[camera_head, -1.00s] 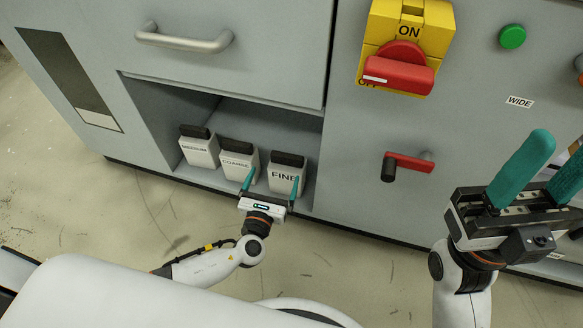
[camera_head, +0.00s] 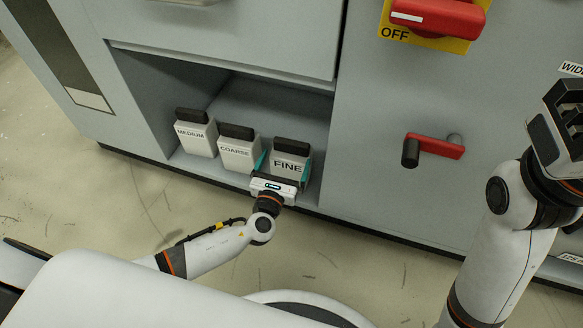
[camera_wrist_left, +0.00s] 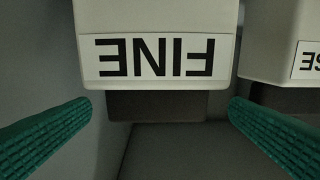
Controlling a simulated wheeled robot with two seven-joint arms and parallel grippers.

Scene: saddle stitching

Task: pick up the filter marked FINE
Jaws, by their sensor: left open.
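The filter marked FINE (camera_head: 290,165) is a white box with a dark top, standing at the right end of the open bay. In the left wrist view the FINE filter (camera_wrist_left: 155,45) shows upside down between the two teal fingers. My left gripper (camera_head: 281,168) is open, with one finger on either side of the filter. In the left wrist view gaps show between the filter and the left gripper's fingers (camera_wrist_left: 160,115).
The filters marked COARSE (camera_head: 238,150) and MEDIUM (camera_head: 195,134) stand left of FINE in the same bay (camera_head: 265,103). COARSE is close to the left finger.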

